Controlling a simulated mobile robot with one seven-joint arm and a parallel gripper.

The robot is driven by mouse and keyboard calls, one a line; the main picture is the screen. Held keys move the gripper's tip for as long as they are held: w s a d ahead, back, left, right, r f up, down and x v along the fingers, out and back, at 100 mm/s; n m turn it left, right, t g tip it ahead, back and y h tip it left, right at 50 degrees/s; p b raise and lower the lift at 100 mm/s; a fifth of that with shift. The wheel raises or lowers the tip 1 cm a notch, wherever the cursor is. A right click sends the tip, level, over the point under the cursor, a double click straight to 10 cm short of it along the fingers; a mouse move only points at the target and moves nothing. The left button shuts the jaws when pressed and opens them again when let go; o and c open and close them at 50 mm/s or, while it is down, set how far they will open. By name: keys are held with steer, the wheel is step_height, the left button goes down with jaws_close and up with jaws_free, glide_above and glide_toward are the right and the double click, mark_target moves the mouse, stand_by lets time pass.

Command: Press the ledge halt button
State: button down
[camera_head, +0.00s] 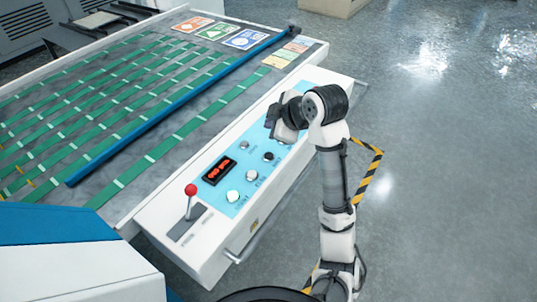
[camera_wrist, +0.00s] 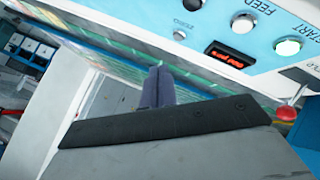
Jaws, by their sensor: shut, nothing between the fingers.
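The white ledge (camera_head: 320,90) along the machine carries a light blue control panel (camera_head: 222,160). Its near end shows a whitish START button (camera_head: 233,196), a grey FEED button (camera_head: 251,175), a dark knob (camera_head: 268,157) and a small grey button (camera_head: 244,146). I cannot make out a button marked halt; my arm hides the panel's far part. My gripper (camera_head: 272,118) is over that far part, its distance from the surface unclear. In the wrist view its fingers (camera_wrist: 158,85) are together and empty, with START (camera_wrist: 289,46) and FEED (camera_wrist: 243,22) at upper right.
A lever with a red knob (camera_head: 191,189) stands at the ledge's near end. A red-lit display (camera_head: 219,171) is beside the buttons. The green-striped bed (camera_head: 120,110) with a blue bar (camera_head: 180,110) lies left. A rail (camera_head: 275,210) edges the ledge; open floor (camera_head: 440,170) lies right.

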mark_target(272, 157)
step_height(272, 157, down, 8)
steer(key=b, duration=0.6)
steer(key=shift+f, duration=0.2)
stand_by(1.6)
steer(key=shift+f+b, duration=0.4)
steer(key=shift+b, duration=0.1)
steer(key=shift+f+b, duration=0.35)
steer(key=shift+f, duration=0.1)
stand_by(0.4)
steer(key=shift+r, duration=0.15)
steer(key=shift+r+p, duration=0.65)
steer(key=shift+r, duration=0.1)
step_height(272, 157, up, 5)
steer(key=p, duration=0.4)
